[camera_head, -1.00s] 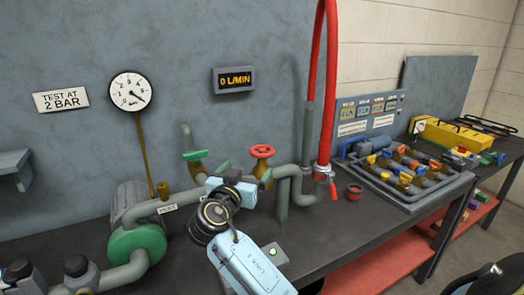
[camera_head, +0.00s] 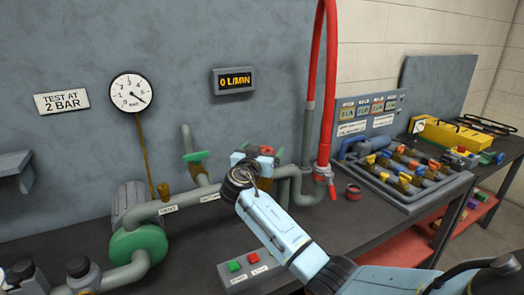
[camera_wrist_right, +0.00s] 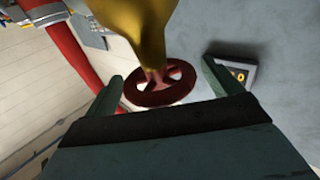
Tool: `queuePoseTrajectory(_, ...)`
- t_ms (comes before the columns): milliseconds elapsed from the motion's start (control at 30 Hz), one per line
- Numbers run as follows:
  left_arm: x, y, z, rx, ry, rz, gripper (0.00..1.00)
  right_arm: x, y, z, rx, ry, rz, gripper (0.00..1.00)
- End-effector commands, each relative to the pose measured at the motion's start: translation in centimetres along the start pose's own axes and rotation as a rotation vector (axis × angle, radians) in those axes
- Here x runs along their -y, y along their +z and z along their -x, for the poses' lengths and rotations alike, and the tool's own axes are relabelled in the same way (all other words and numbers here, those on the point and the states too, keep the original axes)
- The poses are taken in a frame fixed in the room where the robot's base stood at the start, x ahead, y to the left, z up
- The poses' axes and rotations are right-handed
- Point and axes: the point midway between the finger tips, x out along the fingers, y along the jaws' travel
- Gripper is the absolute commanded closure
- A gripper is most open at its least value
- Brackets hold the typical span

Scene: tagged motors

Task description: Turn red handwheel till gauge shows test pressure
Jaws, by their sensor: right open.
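The red handwheel (camera_head: 267,150) sits on a brass valve on the pipework and is partly hidden by my right gripper (camera_head: 258,157). In the right wrist view the dark red handwheel (camera_wrist_right: 150,98) lies between the two open fingers, with gaps on both sides. The yellow valve body (camera_wrist_right: 145,30) shows above it. The round white gauge (camera_head: 130,92) hangs on the wall, its needle pointing to the lower right; the exact reading is too small to tell. The sign (camera_head: 61,101) beside it reads "TEST AT 2 BAR". My left gripper is not in view.
A green-handled valve (camera_head: 195,157) stands left of the handwheel. A red hose (camera_head: 327,80) rises to the right. A box with green and red buttons (camera_head: 243,265) lies in front. The flow display (camera_head: 233,80) reads 0 L/MIN. A valve tray (camera_head: 410,190) is at the right.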

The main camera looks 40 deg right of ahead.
Motion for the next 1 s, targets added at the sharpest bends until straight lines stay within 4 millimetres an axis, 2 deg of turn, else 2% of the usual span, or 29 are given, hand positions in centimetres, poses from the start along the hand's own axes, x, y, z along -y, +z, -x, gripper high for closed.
queuePoseTrajectory(167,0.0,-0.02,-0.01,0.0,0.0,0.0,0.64,0.0,0.01,0.01,0.0,0.0,0.0,0.09)
queuePoseTrajectory(500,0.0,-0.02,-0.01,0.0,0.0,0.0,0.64,0.01,0.02,0.04,0.0,0.0,0.001,0.52)
queuePoseTrajectory(767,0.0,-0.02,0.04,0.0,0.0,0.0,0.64,-0.02,0.06,0.06,0.0,-0.023,0.001,0.54)
queuePoseTrajectory(1000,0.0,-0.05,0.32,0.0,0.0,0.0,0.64,-0.12,0.05,0.07,0.0,-0.133,0.001,0.54)
